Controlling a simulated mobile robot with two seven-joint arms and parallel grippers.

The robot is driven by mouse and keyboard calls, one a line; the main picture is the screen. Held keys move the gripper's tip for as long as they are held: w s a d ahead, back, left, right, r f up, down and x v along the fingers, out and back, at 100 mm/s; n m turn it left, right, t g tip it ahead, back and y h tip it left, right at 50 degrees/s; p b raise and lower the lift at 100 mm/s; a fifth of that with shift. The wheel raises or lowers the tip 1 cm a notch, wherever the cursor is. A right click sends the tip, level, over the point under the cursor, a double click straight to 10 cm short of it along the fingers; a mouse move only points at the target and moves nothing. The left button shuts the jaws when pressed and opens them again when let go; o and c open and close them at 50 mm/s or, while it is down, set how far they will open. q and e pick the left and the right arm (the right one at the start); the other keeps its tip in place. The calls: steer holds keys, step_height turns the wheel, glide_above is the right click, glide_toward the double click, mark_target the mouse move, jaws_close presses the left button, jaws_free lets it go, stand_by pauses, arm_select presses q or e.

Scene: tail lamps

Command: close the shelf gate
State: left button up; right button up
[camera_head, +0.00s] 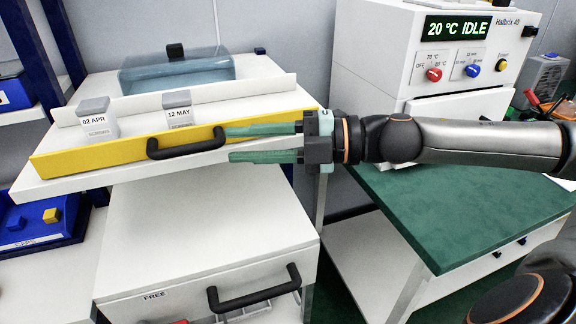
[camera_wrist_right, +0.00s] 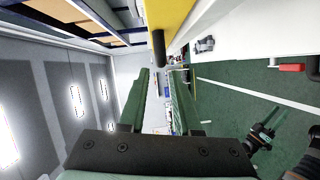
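The shelf gate (camera_head: 105,155) is a long yellow panel along the front of the upper white shelf, with a black bar handle (camera_head: 186,149). It stands upright in front of two grey-lidded boxes. My right gripper (camera_head: 229,144) reaches in from the right with its two green fingers apart and nothing between them. Its fingertips are just right of the handle's right end; I cannot tell whether they touch it. In the right wrist view, the handle (camera_wrist_right: 158,48) and yellow gate (camera_wrist_right: 168,14) show beyond the open fingers (camera_wrist_right: 160,80).
Boxes labelled 02 APR (camera_head: 97,117) and 12 MAY (camera_head: 178,106) stand behind the gate, with a clear blue bin (camera_head: 178,72) further back. A white drawer (camera_head: 210,260) sits below. A white oven (camera_head: 450,60) stands on the green-topped bench (camera_head: 450,215) at right.

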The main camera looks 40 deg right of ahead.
arm_select(q)
steer(key=shift+w+d+f+b, duration=0.1)
steer(key=shift+d+f+b, duration=0.05)
steer(key=shift+f+b, duration=1.4)
steer(key=shift+w+d+f+b, duration=0.1)
steer(key=shift+f+b, duration=0.95)
steer(key=shift+b, duration=0.85)
arm_select(e)
steer(key=shift+s+v, duration=0.2)
steer(key=shift+v, duration=2.75)
steer(key=shift+a, duration=0.15)
